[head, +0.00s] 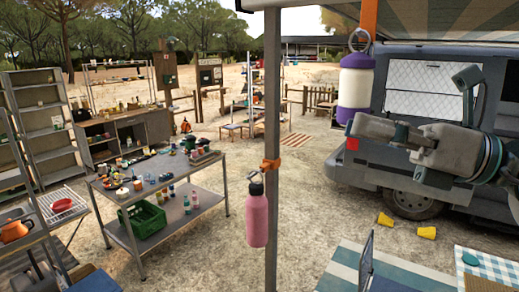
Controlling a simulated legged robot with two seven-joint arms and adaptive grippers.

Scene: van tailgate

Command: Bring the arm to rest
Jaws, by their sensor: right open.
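My right arm comes in from the right edge, in front of the grey van (350,175). My right gripper (411,104) is open and empty, with its grey fingers spread apart in the air. It is raised to the right of the hanging purple and white container (354,88), with no contact that I can make out. My left gripper and left arm are not in view.
A pole carries a pink bottle (257,216) on an orange clip. A cluttered metal workbench (139,187) with a green crate (142,222) stands left. Two yellow pieces (427,233) lie by the van's wheel. A checked cloth (492,265) is at the lower right. Sandy ground lies between.

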